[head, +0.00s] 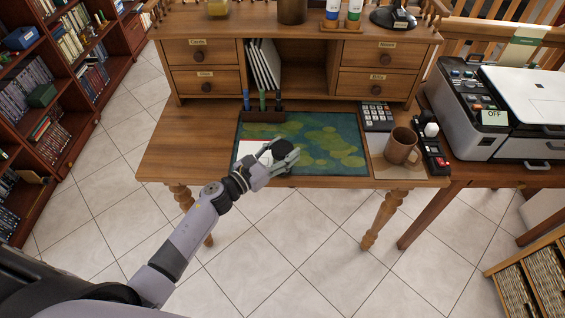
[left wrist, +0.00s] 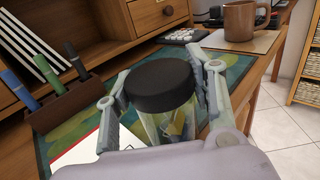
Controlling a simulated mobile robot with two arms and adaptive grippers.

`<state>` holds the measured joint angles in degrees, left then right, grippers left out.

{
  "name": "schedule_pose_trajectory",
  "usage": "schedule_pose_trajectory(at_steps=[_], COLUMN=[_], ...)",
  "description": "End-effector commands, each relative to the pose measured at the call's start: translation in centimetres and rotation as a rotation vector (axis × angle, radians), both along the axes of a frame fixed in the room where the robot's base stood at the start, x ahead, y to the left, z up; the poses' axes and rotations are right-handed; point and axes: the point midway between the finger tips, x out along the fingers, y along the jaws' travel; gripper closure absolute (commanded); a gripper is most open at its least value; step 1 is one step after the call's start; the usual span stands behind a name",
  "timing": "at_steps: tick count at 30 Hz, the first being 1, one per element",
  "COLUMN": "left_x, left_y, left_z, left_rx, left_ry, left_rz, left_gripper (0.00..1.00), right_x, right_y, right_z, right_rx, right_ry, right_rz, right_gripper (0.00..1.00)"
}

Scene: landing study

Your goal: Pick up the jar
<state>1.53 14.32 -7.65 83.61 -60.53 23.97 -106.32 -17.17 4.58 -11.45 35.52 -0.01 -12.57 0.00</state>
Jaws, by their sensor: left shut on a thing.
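The jar (left wrist: 160,92) is clear with a wide black lid, and something yellowish shows inside it. It stands upright between the fingers of my left gripper (left wrist: 163,105) in the left wrist view, one finger on each side. My left gripper (head: 282,157) is shut on the jar over the front edge of the desk mat in the head view. My right gripper is not in view.
The green patterned desk mat (head: 340,146) lies on the wooden desk (head: 170,150). A white paper lies beside the jar. A pen holder (head: 263,116) stands behind; a brown mug (head: 401,147), calculator (head: 377,116) and phone (head: 432,150) are to the right. A printer (head: 490,110) stands further right.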

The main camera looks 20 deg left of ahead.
Motion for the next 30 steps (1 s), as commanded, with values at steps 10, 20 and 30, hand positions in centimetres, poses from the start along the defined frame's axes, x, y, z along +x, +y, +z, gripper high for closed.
schedule_pose_trajectory(at_steps=[10, 20, 30], left_x=[0.0, 0.0, 0.1], left_y=[0.0, 0.0, 0.0], left_z=[0.0, 0.1, 1.0], left_rx=[0.0, -0.001, 0.003], left_ry=[0.0, -0.002, -0.003], left_rz=[0.0, 0.0, -0.001], left_gripper=[0.82, 1.0, 1.0], right_x=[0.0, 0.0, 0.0], right_y=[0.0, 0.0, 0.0], right_z=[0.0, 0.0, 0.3], right_rx=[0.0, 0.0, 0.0], right_ry=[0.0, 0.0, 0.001], right_rz=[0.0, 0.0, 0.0], right_gripper=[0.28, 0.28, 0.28])
